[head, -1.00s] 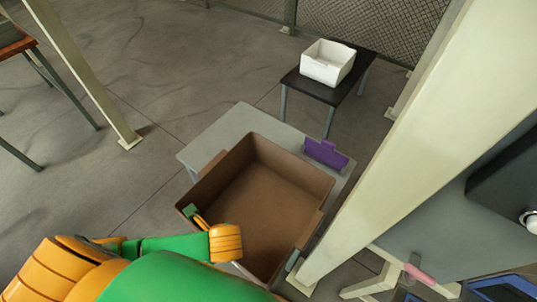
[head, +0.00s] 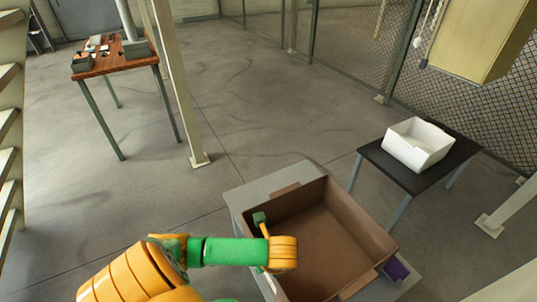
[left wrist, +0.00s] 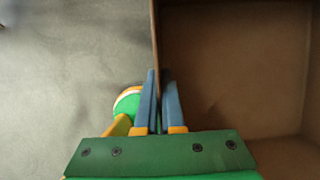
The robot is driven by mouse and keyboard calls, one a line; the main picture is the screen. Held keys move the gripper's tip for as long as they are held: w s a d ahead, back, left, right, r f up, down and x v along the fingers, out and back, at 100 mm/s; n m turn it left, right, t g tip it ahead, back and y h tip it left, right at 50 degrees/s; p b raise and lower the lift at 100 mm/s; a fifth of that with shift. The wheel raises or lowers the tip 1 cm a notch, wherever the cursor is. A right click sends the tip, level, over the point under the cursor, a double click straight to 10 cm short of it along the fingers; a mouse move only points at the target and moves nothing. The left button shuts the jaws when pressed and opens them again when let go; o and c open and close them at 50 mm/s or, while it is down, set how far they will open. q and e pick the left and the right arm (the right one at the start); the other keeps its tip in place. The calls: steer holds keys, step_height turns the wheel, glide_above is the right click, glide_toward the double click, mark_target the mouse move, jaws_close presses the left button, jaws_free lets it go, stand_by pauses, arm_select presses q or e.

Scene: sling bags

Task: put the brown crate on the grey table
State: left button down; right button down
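The brown crate (head: 345,222) is a large open, empty box with raised side tabs, low in the middle of the head view. It overlaps the grey table (head: 243,190), whose pale top shows along its left and far sides. I cannot tell if the crate rests fully on it. My left gripper (head: 260,222) is at the crate's left wall. In the left wrist view the blue fingers of the gripper (left wrist: 160,100) straddle the wall of the crate (left wrist: 230,70), closed on it. My right gripper is not in view.
A purple object (head: 395,270) shows beside the crate's right corner. A dark table (head: 455,165) with a white bin (head: 417,145) stands to the right. A wooden table (head: 115,62) with small items is far left, near a post (head: 175,90). Open floor lies between.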

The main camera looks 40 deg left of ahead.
arm_select(q)
steer(key=w+a+f, duration=0.1)
steer(key=w+a+f+b, duration=0.1)
steer(key=f, duration=0.1)
steer(key=w+a+f, duration=0.1)
steer(key=w+f, duration=0.1)
steer(key=shift+f, duration=0.2)
steer(key=f, duration=0.2)
steer(key=f+b, duration=0.1)
steer(key=shift+w+a+f+b, duration=0.15)
steer(key=shift+w+f+b, duration=0.05)
steer(key=shift+f+b, duration=0.15)
steer(key=c, duration=1)
jaws_free()
steer(key=shift+c, duration=0.2)
steer(key=p+v, duration=0.3)
steer(key=v, duration=0.9)
steer(key=shift+s+d, duration=0.15)
steer(key=shift+d, duration=0.05)
